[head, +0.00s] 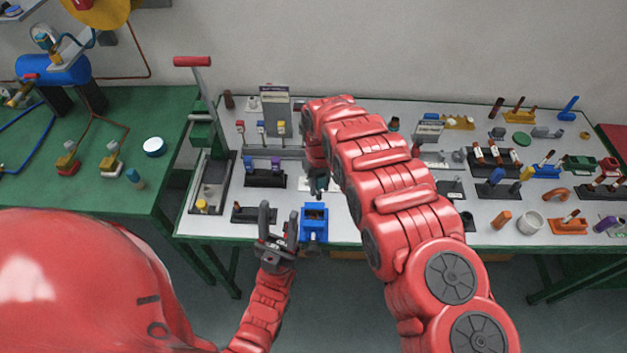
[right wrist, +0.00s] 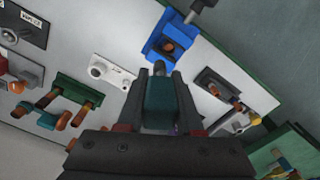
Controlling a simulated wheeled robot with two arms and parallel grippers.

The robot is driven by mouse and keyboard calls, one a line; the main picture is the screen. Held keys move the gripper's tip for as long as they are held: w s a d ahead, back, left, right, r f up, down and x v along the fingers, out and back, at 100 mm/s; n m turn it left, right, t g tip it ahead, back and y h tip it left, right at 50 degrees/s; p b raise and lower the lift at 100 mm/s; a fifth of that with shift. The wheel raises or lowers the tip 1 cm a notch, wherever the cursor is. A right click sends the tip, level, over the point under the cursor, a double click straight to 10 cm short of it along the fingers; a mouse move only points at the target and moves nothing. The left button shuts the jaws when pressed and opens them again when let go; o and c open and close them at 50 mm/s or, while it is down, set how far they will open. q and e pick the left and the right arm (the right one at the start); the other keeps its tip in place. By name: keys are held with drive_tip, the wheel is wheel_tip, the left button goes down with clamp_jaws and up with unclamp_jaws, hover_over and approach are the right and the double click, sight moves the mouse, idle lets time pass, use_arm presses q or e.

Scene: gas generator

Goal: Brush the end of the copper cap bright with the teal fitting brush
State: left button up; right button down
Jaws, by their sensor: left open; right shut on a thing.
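My right gripper (right wrist: 160,85) is shut on the teal fitting brush (right wrist: 160,104), whose dark tip points at the blue vise (right wrist: 158,47). In the head view the brush (head: 318,184) hangs just behind the vise (head: 314,235), and my right arm hides part of that gripper. The copper cap (right wrist: 168,46) sits in the vise jaws. The brush tip is close to the cap; I cannot tell whether they touch. My left gripper (head: 278,222) is open and empty, left of the vise at the table's front edge.
A black rack (head: 264,180) and a dark low holder (head: 253,215) stand left of the vise. A lever press (head: 212,172) is at the table's left end. Several fittings and racks fill the right side. A green bench (head: 90,185) adjoins on the left.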

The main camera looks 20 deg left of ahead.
drive_tip(key=shift+s+a+f, duration=0.3)
drive_tip(key=shift+s+a, duration=0.2)
drive_tip(key=shift+s, duration=0.25)
drive_tip(key=shift+d, duration=0.1)
drive_tip(key=shift+f+b, duration=1.8)
drive_tip(key=shift+f, duration=1.05)
drive_tip(key=shift+s, duration=0.1)
drive_tip(key=shift+b, duration=0.3)
drive_tip(key=shift+f, duration=0.2)
